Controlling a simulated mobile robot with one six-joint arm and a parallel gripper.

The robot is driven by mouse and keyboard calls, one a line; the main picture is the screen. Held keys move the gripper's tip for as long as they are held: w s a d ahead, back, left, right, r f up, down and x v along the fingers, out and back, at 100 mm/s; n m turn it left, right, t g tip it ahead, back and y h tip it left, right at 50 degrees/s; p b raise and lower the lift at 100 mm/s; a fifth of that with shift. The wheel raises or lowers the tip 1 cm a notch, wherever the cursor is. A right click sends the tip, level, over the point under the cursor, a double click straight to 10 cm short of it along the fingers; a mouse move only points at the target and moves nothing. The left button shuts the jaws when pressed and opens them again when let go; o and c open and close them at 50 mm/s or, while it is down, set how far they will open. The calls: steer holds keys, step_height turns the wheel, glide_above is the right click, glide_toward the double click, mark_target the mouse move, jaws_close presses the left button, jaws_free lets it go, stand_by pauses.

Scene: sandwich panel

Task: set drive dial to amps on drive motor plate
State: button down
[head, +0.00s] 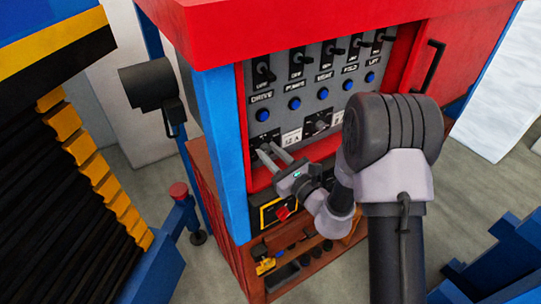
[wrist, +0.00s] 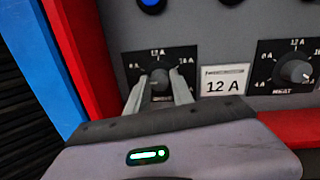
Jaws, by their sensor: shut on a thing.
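The drive dial (wrist: 157,78) is a dark round knob on a black plate (wrist: 130,62) with a white amp scale, 12 A at its top. My gripper (wrist: 160,84) has its two grey fingers on either side of this knob and is shut on it. In the head view my gripper (head: 268,151) reaches the lower left of the grey panel (head: 283,95). The fingers hide part of the knob and the plate's lower name. I cannot tell the pointer's exact direction. A white card (wrist: 223,82) reading 12 A is just right of the plate.
A second dial (wrist: 295,71) sits right of the card, clear of my gripper. Above are blue buttons (head: 295,103) and a row of black switches (head: 296,64). A red frame and blue post (head: 222,150) border the panel's left side. A red ledge runs below the dials.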

steer(key=m, duration=0.4)
steer(key=shift+m, duration=0.4)
steer(key=m+t+p, duration=0.1)
steer(key=m, duration=0.4)
steer(key=shift+h, duration=0.3)
steer(key=m+p, duration=0.2)
steer(key=m, duration=0.2)
steer(key=shift+m, duration=0.4)
steer(key=shift+f+m+h+p, duration=0.1)
steer(key=shift+m+h+p, duration=0.3)
steer(key=shift+m+p, duration=1.1)
steer(key=shift+m+b, duration=0.5)
steer(key=shift+m, duration=0.2)
steer(key=c, duration=1.1)
jaws_free()
